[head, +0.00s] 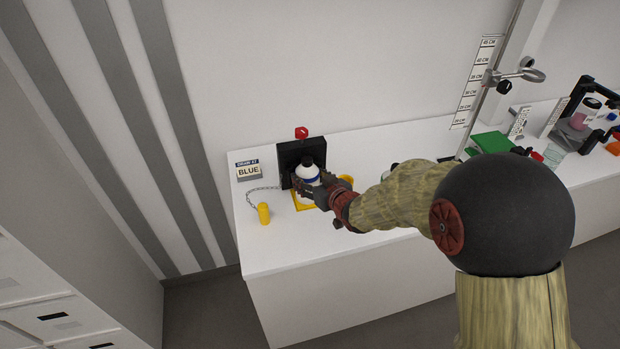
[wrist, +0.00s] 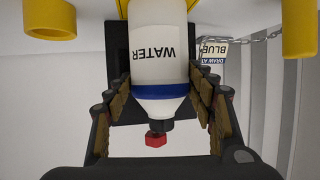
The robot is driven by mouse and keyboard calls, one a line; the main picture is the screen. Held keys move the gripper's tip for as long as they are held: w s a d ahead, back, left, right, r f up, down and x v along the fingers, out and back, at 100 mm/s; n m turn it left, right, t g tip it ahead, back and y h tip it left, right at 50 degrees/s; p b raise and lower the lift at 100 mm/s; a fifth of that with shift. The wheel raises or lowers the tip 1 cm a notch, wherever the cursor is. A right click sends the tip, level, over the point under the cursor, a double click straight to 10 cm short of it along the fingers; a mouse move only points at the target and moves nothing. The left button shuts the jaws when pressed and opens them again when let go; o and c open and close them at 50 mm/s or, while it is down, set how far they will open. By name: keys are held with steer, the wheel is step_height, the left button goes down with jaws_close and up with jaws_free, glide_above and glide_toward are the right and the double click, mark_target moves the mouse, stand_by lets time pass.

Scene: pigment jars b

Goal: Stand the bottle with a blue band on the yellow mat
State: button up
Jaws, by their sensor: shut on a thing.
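The bottle with a blue band (head: 306,174) is white with a black cap. In the wrist view the bottle (wrist: 160,55) shows the word WATER above the blue band, with the picture turned upside down. My gripper (head: 318,186) is shut on the bottle, and its padded fingers (wrist: 160,95) lie on either side of it near the band. The bottle looks upright. The yellow mat (head: 303,206) shows partly below the bottle and gripper in the head view. The bottle's base is hidden there, so I cannot tell whether it touches the mat.
A black stand (head: 288,152) with a red knob (head: 301,133) is just behind the bottle. A chained yellow cylinder (head: 264,214) stands left, and another yellow piece (head: 346,179) is right. A "DRAW AT BLUE" sign (head: 249,170) stands at the left. The front left counter (head: 290,240) is clear.

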steer(key=o, duration=1.3)
steer(key=shift+c, duration=0.2)
steer(key=shift+s+d+r, duration=0.1)
steer(key=shift+r, duration=0.1)
steer(key=s+d+r+m+g+h+p, duration=0.1)
steer(key=s+d+r+m+h+p, duration=0.15)
steer(key=s+d+r, duration=0.55)
steer(key=s+d+r+m+g+h+p, duration=0.1)
steer(key=s+d+r+h, duration=0.4)
steer(key=s+d, duration=0.5)
steer(key=s+d+r+m+g+y, duration=0.1)
steer(key=s+r+m+g, duration=0.1)
steer(key=s, duration=1.8)
steer(key=shift+d+r+g, duration=0.15)
steer(key=shift+r+g, duration=0.45)
steer(key=shift+g, duration=0.6)
